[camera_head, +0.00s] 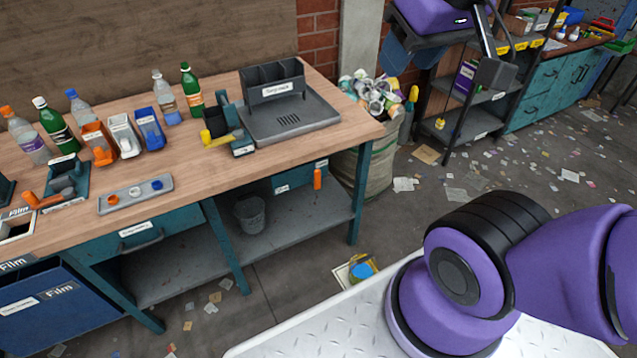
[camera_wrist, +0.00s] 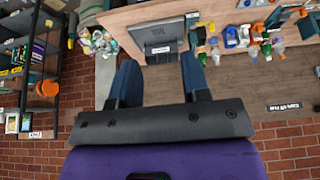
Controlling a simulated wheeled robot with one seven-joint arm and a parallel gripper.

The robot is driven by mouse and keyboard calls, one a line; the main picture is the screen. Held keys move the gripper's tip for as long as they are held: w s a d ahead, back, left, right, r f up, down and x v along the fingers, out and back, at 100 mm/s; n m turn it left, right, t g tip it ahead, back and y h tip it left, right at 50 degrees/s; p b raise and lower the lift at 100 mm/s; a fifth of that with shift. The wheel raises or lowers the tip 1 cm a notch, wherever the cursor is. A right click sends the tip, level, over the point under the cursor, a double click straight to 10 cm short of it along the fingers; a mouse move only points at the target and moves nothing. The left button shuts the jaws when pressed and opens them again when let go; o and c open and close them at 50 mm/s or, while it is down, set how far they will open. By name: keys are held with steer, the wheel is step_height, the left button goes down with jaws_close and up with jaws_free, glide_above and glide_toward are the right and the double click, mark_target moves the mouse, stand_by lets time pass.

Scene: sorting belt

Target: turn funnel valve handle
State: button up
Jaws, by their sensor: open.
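No funnel or funnel valve handle can be made out for certain in either view. A yellow handle (camera_head: 222,137) sticks out of a small dark device on the workbench, and an orange handle (camera_head: 42,201) sits on another device at the left; I cannot tell whether either belongs to a funnel valve. My gripper (camera_wrist: 158,60) is open and empty, its two dark blue fingers well apart. In the head view my gripper (camera_head: 394,56) is at the top, above and right of the workbench, over the can-filled sack, apart from both handles.
The wooden workbench (camera_head: 290,165) carries a grey tray (camera_head: 318,122) with a dark box, several bottles and small bins. A sack of cans (camera_head: 372,165) stands beside its right end. A dark shelf rack (camera_head: 466,112) stands farther right. Litter covers the open floor.

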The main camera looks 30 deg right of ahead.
steer(key=shift+o, duration=0.2)
stand_by(0.3)
steer(key=shift+o, duration=0.6)
steer(key=t, duration=0.6)
glide_above(318, 176)
steer(key=s, duration=0.1)
step_height(318, 176, down, 38)
steer(key=s+f+t, duration=0.1)
steer(key=s+f, duration=0.2)
steer(key=f, duration=0.6)
steer(key=s+f+t, duration=0.1)
steer(key=s+f, duration=0.2)
steer(key=f, duration=0.6)
steer(key=x, duration=1)
steer(key=shift+w+d+r, duration=0.1)
steer(key=shift+w+r, duration=0.1)
steer(key=shift+r, duration=0.05)
